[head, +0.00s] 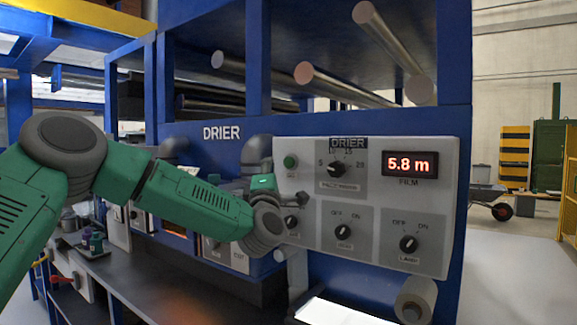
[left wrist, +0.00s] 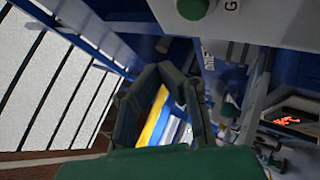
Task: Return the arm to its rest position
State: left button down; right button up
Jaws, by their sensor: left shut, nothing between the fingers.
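My left arm (head: 190,203), green with grey joints, comes in from the left in the head view. Its wrist is in front of the lower left part of the white drier control panel (head: 300,150), and partly covers a knob there (head: 291,222). I cannot tell whether the wrist touches the panel. The left gripper's dark fingers show in the left wrist view (left wrist: 165,85); they are shut with nothing between them. My right arm and gripper are not in view.
The panel carries a green button (head: 290,161), a top dial (head: 337,169), a HEAT-like switch (head: 343,231), a LAMP switch (head: 408,244) and a red display (head: 410,164) reading 5.8 m. Metal rollers (head: 379,37) stick out above. A dark bench (head: 150,290) lies below the arm.

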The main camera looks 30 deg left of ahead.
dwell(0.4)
pick_arm(q)
jog(key=d+f+m+g+h, duration=0.1)
jog(key=d+f+m+h, duration=0.4)
jog(key=f, duration=0.5)
jog(key=d+f+m+h, duration=0.4)
jog(key=d+f+m, duration=0.15)
jog(key=f, duration=0.45)
jog(key=s+d+f+m+g+h+b, duration=0.1)
jog(key=s+d+f+m+g+h, duration=0.2)
jog(key=f, duration=0.8)
jog(key=s+d+f+m+g+h, duration=0.1)
jog(key=s+d+f+m+g, duration=0.4)
jog(key=f, duration=0.6)
jog(key=s+f+m+g+b, duration=0.1)
jog(key=s+f+m+g, duration=0.3)
jog(key=s+f, duration=1.25)
jog(key=s+a+f+m+g, duration=0.1)
jog(key=s+f+g, duration=0.1)
jog(key=s, duration=0.9)
jog(key=s+a+f+m+g, duration=0.2)
jog(key=s+g, duration=0.3)
jog(key=s, duration=0.6)
jog(key=shift+a+g+y+b, duration=0.3)
jog(key=shift+y, duration=0.1)
